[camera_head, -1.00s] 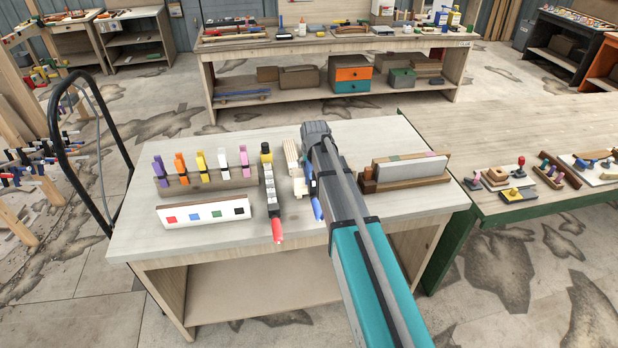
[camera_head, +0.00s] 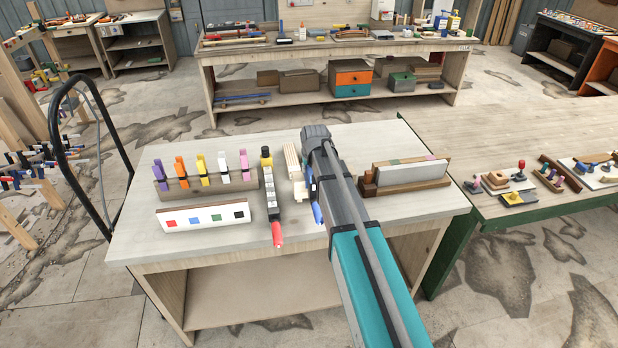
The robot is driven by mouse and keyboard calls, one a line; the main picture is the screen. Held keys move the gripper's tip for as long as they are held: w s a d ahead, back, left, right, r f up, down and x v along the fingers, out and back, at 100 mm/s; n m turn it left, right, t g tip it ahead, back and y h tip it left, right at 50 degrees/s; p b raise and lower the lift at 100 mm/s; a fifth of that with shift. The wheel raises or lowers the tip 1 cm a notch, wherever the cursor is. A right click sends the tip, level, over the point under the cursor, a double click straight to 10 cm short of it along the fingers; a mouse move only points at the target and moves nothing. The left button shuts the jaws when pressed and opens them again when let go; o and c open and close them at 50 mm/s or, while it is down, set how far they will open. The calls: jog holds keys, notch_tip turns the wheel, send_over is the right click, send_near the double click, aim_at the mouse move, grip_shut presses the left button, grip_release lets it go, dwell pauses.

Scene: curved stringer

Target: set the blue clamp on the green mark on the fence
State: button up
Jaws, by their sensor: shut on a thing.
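The blue clamp (camera_head: 317,213) shows mainly as a blue handle beside the left edge of my arm, over the middle of the near workbench. My gripper (camera_head: 311,186) is mostly hidden behind my arm, and its fingertips cannot be made out. It appears shut on the blue clamp. A wooden fence (camera_head: 425,184) with a pale grey panel stands to the right of my arm. The green mark (camera_head: 394,162) shows on its top edge, with a pink mark farther right. The clamp is left of the fence and apart from it.
A rack (camera_head: 207,186) holds several coloured clips at the left. A white board (camera_head: 202,218) with coloured squares lies in front. A red-handled clamp (camera_head: 276,232) and a pale wooden block (camera_head: 292,160) lie left of my arm. A green-edged table (camera_head: 500,130) adjoins at right.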

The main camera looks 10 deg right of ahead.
grip_shut()
jog(key=shift+r, duration=0.2)
notch_tip(320, 180, up, 10)
jog(key=p, duration=1)
jog(key=shift+f, duration=0.25)
dwell(0.5)
